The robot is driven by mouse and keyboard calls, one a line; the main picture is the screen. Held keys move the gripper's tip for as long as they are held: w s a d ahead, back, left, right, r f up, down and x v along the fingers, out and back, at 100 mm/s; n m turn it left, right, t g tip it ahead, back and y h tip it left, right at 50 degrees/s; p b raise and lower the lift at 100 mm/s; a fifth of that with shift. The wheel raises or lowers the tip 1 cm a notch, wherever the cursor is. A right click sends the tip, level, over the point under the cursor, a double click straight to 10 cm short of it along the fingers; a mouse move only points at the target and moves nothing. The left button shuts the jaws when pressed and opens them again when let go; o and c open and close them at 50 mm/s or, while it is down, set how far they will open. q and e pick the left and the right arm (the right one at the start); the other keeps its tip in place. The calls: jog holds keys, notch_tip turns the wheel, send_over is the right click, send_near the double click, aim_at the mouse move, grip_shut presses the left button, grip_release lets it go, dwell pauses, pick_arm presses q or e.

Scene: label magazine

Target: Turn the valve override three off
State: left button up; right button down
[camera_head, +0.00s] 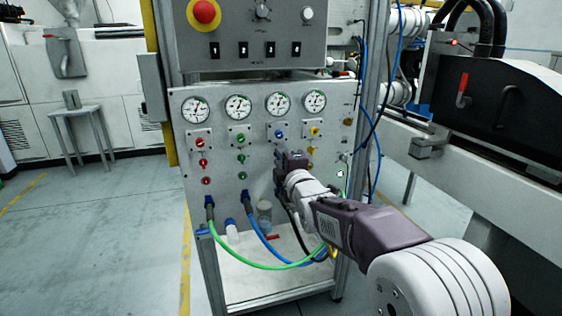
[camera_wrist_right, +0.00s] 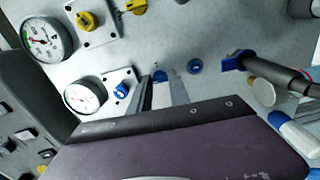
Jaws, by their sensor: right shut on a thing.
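The grey panel (camera_head: 225,182) carries red, green, blue and yellow columns of knobs under gauges. In the third column, an upper blue knob (camera_head: 279,133) sits on a small white plate; it also shows in the right wrist view (camera_wrist_right: 121,90). My right gripper (camera_head: 284,160) is at the panel just below that plate, hiding the lower part of the column. In the wrist view, its fingers (camera_wrist_right: 161,77) are shut on the middle blue knob (camera_wrist_right: 159,75). A lower blue knob (camera_wrist_right: 195,66) is clear of the fingers. My left gripper is out of view.
A green hose (camera_head: 245,263) and a blue hose (camera_head: 268,243) hang below the panel. Yellow knobs (camera_head: 314,132) are right of my gripper. A control box with a red emergency button (camera_head: 204,11) is above. Open floor lies left.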

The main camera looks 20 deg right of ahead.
jog(key=shift+f+n, duration=0.1)
jog(key=shift+n, duration=0.3)
jog(key=c, duration=1.2)
grip_release()
jog(key=s+p, duration=0.2)
jog(key=s, duration=0.7)
jog(key=shift+d, duration=0.15)
